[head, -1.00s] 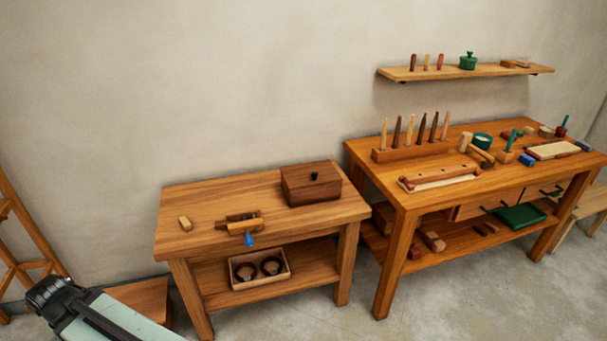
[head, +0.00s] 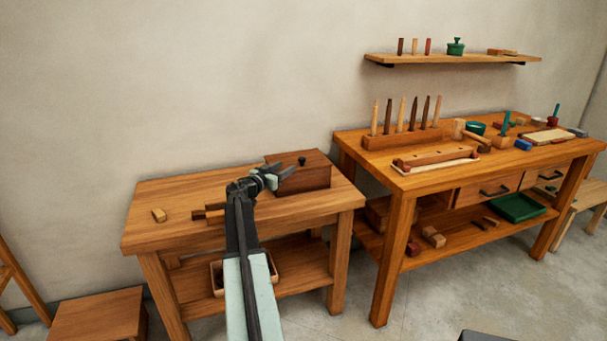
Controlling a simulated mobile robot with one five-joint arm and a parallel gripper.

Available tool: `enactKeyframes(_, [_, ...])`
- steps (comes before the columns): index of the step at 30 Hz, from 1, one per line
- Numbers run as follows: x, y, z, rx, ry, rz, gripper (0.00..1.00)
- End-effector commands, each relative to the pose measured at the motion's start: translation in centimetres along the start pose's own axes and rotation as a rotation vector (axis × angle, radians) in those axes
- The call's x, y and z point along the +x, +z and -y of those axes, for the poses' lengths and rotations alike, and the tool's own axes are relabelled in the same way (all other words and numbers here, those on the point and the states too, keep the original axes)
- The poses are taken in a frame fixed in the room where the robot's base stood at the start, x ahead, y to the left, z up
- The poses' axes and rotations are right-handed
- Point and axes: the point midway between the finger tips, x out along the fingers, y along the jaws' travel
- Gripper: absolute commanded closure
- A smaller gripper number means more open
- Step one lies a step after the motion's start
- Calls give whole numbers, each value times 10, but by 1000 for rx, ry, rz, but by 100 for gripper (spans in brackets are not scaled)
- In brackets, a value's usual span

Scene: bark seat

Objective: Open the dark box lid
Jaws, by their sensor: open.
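The dark brown box (head: 312,178) stands at the back right of the low wooden table (head: 160,235). Its lid (head: 290,158) is closed and has a small black knob (head: 302,161) on top. My gripper (head: 286,176) is open and empty, in front of the box's left part in the picture. Its fingers point right, towards the box. I cannot tell whether a finger touches the box. My arm hides part of the table top and the lower left of the box.
A wooden clamp-like tool (head: 205,214) lies left of my arm, partly hidden. A larger workbench (head: 400,180) with many tools stands close on the right. The table's front left is clear.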

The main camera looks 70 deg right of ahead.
Motion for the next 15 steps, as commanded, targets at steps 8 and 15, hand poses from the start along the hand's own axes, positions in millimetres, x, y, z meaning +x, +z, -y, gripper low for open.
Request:
enactKeyframes(8, [26,-6,-16,21,11,-44,52])
enactKeyframes(15, [55,-7,-16,20,13,-43,52])
